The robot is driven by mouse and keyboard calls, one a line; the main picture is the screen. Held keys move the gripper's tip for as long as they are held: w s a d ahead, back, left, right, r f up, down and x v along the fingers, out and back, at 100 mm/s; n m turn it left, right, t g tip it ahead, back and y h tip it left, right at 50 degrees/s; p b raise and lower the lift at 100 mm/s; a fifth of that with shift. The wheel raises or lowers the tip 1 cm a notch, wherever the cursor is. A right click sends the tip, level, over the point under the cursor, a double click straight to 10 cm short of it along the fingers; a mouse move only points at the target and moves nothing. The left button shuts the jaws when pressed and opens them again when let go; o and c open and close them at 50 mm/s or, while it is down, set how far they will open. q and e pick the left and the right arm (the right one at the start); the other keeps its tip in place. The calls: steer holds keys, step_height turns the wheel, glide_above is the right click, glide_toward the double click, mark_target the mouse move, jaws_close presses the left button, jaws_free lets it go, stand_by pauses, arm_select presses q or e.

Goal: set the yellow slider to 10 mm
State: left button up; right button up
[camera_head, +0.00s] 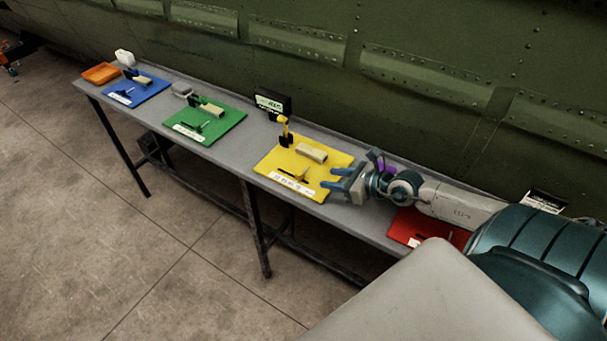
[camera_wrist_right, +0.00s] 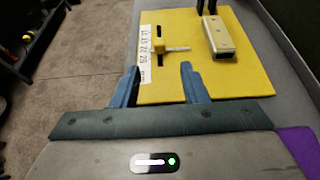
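The yellow board (camera_head: 276,163) lies on the grey table in the head view and fills the upper middle of the right wrist view (camera_wrist_right: 240,80). Its slider shows in the right wrist view as a small yellow block (camera_wrist_right: 158,45) with a pale rod, beside a white number scale (camera_wrist_right: 145,57). The numbers are too small to read surely. My right gripper (camera_head: 336,179) is open and empty at the board's right edge. In the right wrist view its two blue fingertips (camera_wrist_right: 160,70) are apart, with the slider between and beyond them. My left gripper is not in view.
A cream block (camera_head: 311,152) and a dark upright stand (camera_head: 286,137) occupy the yellow board. Green (camera_head: 230,116), blue (camera_head: 150,88) and red (camera_head: 408,228) boards share the narrow table (camera_head: 235,160). A small display (camera_head: 272,103) stands behind. The green fuselage wall (camera_head: 330,60) runs along the back.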

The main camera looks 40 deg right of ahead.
mark_target(301, 174)
steer(key=x, duration=1)
steer(key=shift+w+a, duration=0.25)
jaws_close()
